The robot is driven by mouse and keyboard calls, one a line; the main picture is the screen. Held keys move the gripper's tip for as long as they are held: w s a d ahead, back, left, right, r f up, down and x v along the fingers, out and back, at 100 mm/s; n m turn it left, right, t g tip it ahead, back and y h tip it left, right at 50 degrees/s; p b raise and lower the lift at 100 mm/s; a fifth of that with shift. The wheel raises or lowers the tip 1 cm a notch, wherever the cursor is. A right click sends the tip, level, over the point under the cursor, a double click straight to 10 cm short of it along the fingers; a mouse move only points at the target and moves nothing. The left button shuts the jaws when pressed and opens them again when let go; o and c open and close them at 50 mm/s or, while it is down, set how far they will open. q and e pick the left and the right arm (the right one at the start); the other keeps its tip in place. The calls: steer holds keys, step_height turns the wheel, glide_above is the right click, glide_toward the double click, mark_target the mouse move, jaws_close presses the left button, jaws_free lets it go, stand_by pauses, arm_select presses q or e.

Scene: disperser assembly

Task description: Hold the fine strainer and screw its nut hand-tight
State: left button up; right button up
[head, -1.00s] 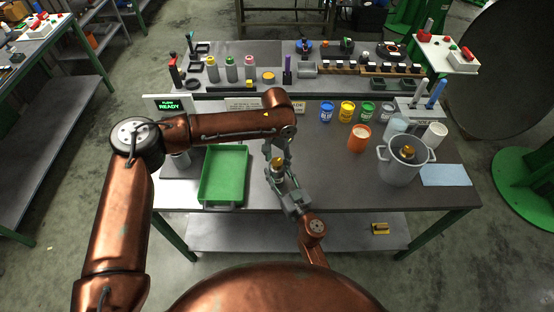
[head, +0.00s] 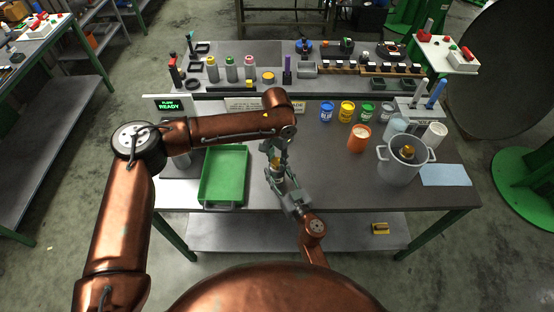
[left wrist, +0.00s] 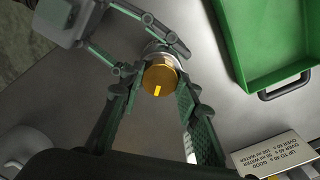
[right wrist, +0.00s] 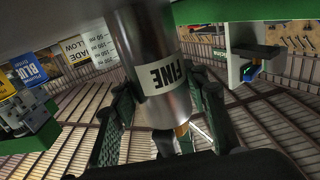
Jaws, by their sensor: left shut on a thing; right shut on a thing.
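The fine strainer (right wrist: 165,75), a shiny metal cylinder with a white FINE label, fills the middle of the right wrist view. My right gripper (head: 282,179) is shut on the strainer, one finger on each side of it, above the front of the table. The brass nut (left wrist: 160,76), with a bright yellow mark, sits at the strainer's end. My left gripper (head: 277,157) reaches down from above and is shut on the nut. In the head view the fingers hide most of the nut and strainer. The thread is hidden.
A green tray (head: 206,201) lies left of the grippers. Several labelled tins line the back. The table's front edge is just below my right gripper.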

mark_target(277, 161)
arm_select(q)
steer(key=m, duration=0.7)
steer(key=shift+m, duration=0.4)
steer(key=m, duration=0.3)
steer(key=shift+a+m, duration=0.1)
steer(key=shift+m, duration=0.2)
steer(key=shift+w+m, duration=0.1)
steer(key=shift+m, duration=1.8)
steer(key=o, duration=1.2)
steer(key=shift+c, duration=0.2)
step_height(277, 161, up, 12)
